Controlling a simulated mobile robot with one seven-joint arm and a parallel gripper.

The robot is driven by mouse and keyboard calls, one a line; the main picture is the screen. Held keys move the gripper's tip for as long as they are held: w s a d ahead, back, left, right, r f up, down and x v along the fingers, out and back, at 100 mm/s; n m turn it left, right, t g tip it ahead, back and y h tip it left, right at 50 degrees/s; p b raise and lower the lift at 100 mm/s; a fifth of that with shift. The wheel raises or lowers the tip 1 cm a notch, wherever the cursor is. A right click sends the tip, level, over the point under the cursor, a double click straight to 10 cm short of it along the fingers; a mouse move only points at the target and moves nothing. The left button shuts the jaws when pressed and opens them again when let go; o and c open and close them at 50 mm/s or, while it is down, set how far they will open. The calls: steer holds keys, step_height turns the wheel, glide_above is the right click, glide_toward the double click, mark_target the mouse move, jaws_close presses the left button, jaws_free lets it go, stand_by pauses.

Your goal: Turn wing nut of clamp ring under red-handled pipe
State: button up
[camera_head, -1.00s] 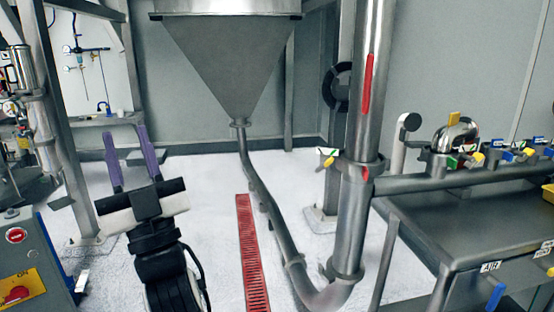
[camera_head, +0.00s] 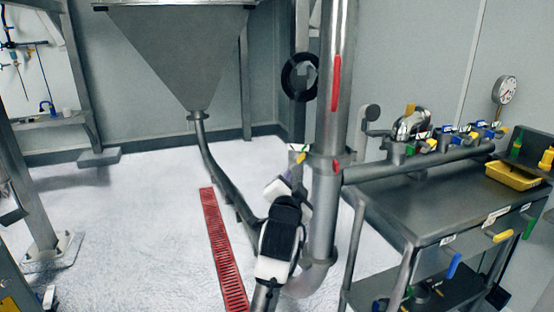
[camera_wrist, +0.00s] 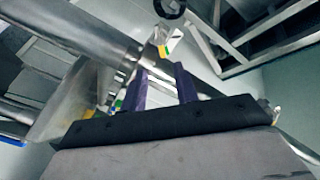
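The steel pipe with a red handle (camera_head: 336,85) stands upright right of centre in the head view. Its clamp ring (camera_head: 326,163) sits below the handle where a side pipe joins. A wing nut (camera_head: 297,156) with coloured tips sticks out on the ring's left side. My gripper (camera_head: 292,172) is just below the wing nut; its purple fingers are mostly hidden by the wrist. In the wrist view, the two fingers (camera_wrist: 162,68) are spread apart with the wing nut (camera_wrist: 164,48) just beyond their tips. I cannot tell whether they touch it.
The side pipe (camera_head: 420,158) runs right above a grey steel table (camera_head: 400,200) with a yellow tray (camera_head: 514,177). A hopper (camera_head: 185,50) with a bent outlet pipe is at left. A red floor grate (camera_head: 224,250) lies on clear floor left of the arm.

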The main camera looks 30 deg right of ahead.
mark_target(298, 162)
steer(key=p+x, duration=0.3)
steer(key=x, duration=1)
steer(key=shift+w+d, duration=0.15)
steer(key=shift+w, duration=0.1)
jaws_close()
